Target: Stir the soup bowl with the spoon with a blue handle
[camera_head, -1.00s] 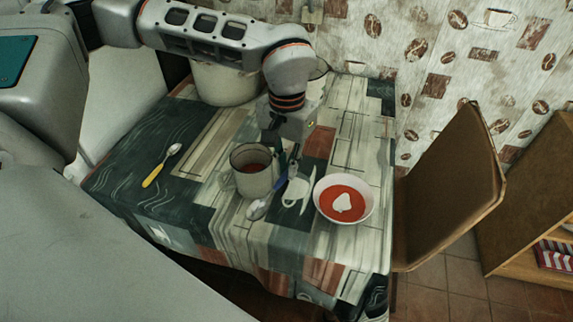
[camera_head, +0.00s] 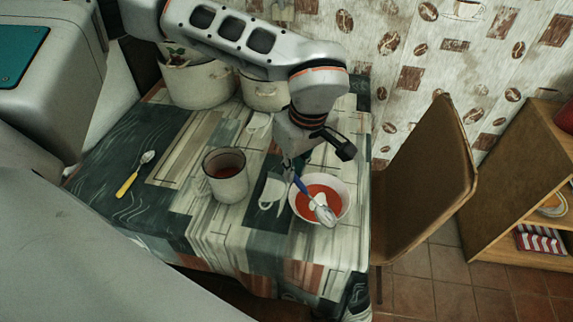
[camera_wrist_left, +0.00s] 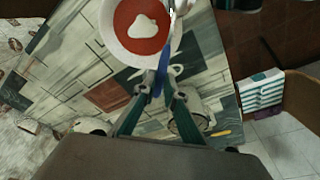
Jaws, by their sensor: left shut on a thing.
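The soup bowl (camera_head: 295,207) is white with red soup and a pale patch of cream, on the table's right part. In the left wrist view the bowl (camera_wrist_left: 112,42) is at the top. My left gripper (camera_head: 293,172) is above the bowl's far left side, shut on the handle of the blue-handled spoon (camera_head: 303,187). The spoon slants toward the front right, its metal head over the bowl's near side. I cannot tell whether the head touches soup or rim. In the left wrist view the gripper (camera_wrist_left: 165,88) holds the blue handle (camera_wrist_left: 163,62). My right gripper is not in view.
A mug (camera_head: 226,187) with dark red contents stands left of the bowl. A yellow-handled spoon (camera_head: 128,184) lies further left. Two enamel pots (camera_head: 198,88) (camera_head: 264,96) stand at the back. A brown chair (camera_head: 428,185) is at the right edge. The table's (camera_head: 190,140) left middle is clear.

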